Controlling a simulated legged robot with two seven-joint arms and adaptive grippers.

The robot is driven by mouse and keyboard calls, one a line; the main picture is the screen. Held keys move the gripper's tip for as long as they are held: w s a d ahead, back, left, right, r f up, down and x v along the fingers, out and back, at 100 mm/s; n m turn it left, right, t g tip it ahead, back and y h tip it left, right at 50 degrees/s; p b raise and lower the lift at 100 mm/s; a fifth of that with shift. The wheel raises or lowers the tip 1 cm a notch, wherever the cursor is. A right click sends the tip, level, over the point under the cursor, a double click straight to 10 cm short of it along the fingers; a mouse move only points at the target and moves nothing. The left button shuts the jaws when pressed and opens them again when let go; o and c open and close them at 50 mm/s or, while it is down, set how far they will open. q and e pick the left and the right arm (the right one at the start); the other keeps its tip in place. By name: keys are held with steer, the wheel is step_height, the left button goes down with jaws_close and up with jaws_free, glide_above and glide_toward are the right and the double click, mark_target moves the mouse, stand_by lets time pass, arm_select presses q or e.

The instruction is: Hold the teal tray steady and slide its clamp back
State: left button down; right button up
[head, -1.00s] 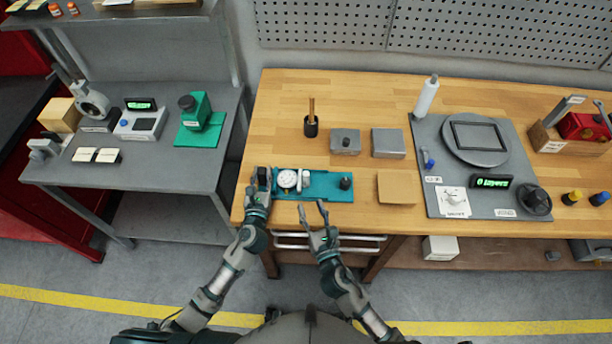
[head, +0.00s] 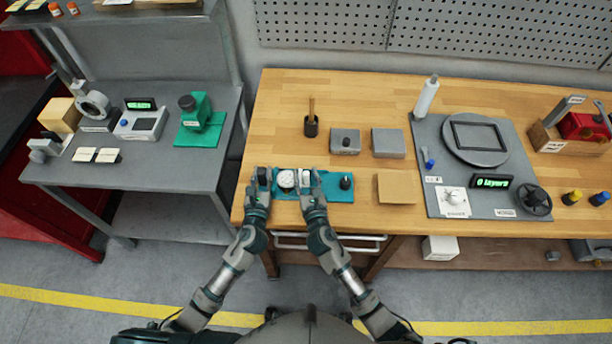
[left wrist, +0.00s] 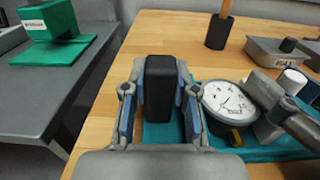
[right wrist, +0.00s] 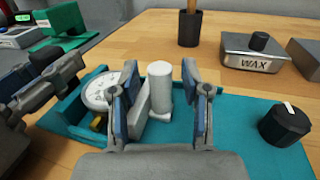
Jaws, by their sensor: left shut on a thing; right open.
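The teal tray (head: 334,187) lies on the wooden bench near its front edge. It carries a white dial gauge (left wrist: 226,101), a pale grey clamp with an upright cylinder (right wrist: 160,88), and a black knob (right wrist: 285,124) at its right end. My left gripper (head: 262,176) is shut on the black block (left wrist: 159,88) at the tray's left end. My right gripper (right wrist: 160,85) is open, with its fingers on either side of the clamp's cylinder. A gap shows between the cylinder and the right finger. The clamp's base is partly hidden behind the left finger.
Behind the tray stand a black cup with a wooden handle (head: 311,124), a grey WAX box (head: 345,142) and another grey box (head: 388,143). A brown pad (head: 396,188) lies to the right. Bare bench (head: 280,115) lies behind the tray.

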jaws_close()
steer(key=shift+d, duration=2.7)
steer(key=shift+f, duration=0.1)
jaws_free()
steer(key=v, duration=1.2)
